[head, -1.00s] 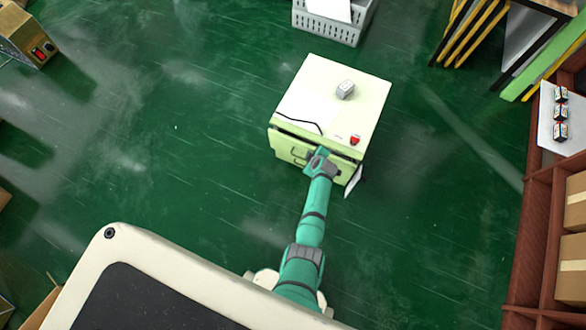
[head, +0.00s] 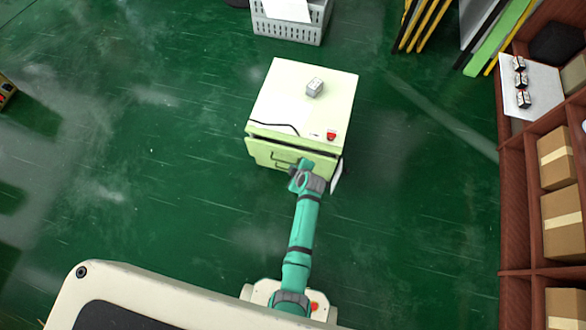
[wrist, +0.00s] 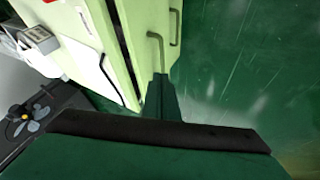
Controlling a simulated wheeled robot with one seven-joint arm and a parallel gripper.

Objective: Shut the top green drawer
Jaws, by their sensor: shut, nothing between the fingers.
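The light green drawer cabinet (head: 290,92) stands on the floor in the middle of the head view. Its top drawer (head: 262,152) stands slightly out, with a dark gap behind its front edge. In the wrist view the top drawer's front (wrist: 139,62) carries a bar handle (wrist: 154,40), and the dark gap shows beside it. My gripper (head: 297,172) is shut and empty at the drawer front, by the handles. In the wrist view its closed fingers (wrist: 160,98) point at the front near the handle; whether they touch it I cannot tell.
A small grey box (head: 315,87) and a red button (head: 331,136) are on the cabinet top. A grey crate (head: 290,28) stands behind it. A brown shelf with cartons (head: 558,160) is on the right.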

